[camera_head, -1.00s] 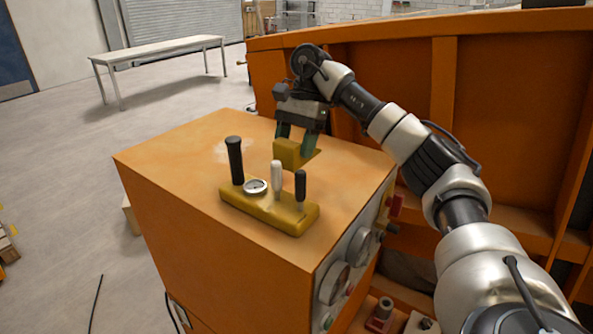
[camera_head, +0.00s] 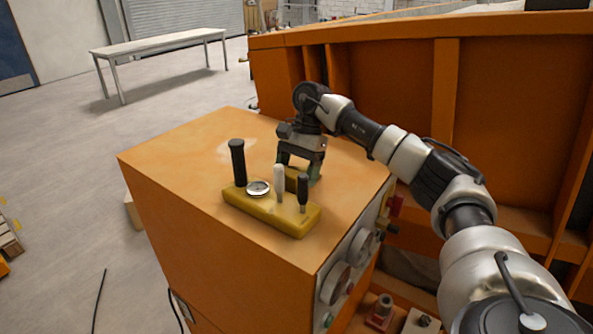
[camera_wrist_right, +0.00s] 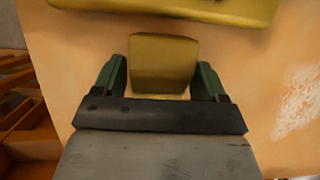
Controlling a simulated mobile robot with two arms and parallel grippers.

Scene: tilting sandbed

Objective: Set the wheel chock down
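The wheel chock, a small yellow block (camera_head: 293,181), appears to sit on the orange cabinet top behind the lever panel, which partly hides it. In the right wrist view the chock (camera_wrist_right: 164,65) lies between the two green fingers, with a narrow gap at its sides. My right gripper (camera_head: 300,172) points down over the chock, its fingers spread to either side of it. The right gripper also shows in the right wrist view (camera_wrist_right: 161,78). It looks open. My left gripper is in neither view.
The yellow panel (camera_head: 270,211) with black and white levers and a gauge stands close in front of the chock. The orange cabinet top (camera_head: 190,152) is clear at left. A tall orange wall (camera_head: 390,85) rises behind. A white table (camera_head: 160,45) stands farther back.

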